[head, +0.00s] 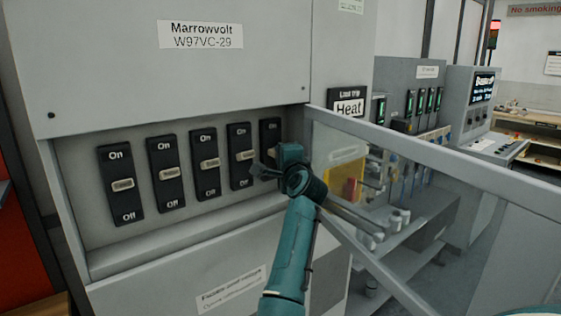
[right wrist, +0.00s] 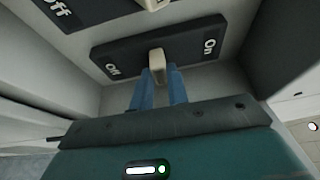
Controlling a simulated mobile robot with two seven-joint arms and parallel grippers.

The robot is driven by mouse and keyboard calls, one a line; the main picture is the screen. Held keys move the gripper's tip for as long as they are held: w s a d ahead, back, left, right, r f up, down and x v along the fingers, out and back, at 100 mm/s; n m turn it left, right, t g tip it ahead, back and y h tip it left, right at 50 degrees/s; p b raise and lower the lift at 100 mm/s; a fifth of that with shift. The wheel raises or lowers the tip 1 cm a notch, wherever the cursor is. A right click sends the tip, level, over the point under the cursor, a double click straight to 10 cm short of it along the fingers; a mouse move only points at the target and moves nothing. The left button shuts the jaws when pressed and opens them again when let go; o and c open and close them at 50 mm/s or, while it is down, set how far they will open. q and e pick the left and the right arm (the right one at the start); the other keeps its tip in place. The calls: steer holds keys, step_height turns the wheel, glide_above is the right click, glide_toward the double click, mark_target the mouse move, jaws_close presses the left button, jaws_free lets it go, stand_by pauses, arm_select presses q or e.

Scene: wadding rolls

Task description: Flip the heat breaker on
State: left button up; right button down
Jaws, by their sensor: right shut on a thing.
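A row of several black breakers sits in a recess of the grey Marrowvolt cabinet (head: 190,75). My right gripper (head: 262,170) is at the rightmost breaker (head: 270,130) and covers its lower part. In the right wrist view, my right gripper (right wrist: 159,76) is shut on that breaker's pale lever (right wrist: 157,58). The lever stands about midway between Off and On on the black plate (right wrist: 185,50). The lever's label cannot be read. A sign reading "Last trip Heat" (head: 348,104) is on the cabinet to the right. My left gripper is not in view.
The other breakers, such as the leftmost one (head: 121,160), have levers near mid-height. A clear panel door with a grey frame (head: 440,165) stands open right of my arm. Behind it are equipment and a shelf. The recess wall (right wrist: 285,45) is close beside the gripped breaker.

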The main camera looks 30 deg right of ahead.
steer(key=g, duration=0.1)
steer(key=r+n+g, duration=0.1)
steer(key=g, duration=0.1)
steer(key=r+g, duration=0.1)
steer(key=shift+w+r+y, duration=0.2)
steer(key=shift+w+y, duration=0.05)
steer(key=shift+y, duration=0.15)
steer(key=shift+n+g, duration=0.3)
steer(key=shift+g, duration=0.1)
steer(key=c, duration=1.6)
jaws_free()
steer(key=shift+a, duration=0.1)
steer(key=shift+c, duration=0.2)
steer(key=b+v, duration=0.3)
steer(key=v, duration=1)
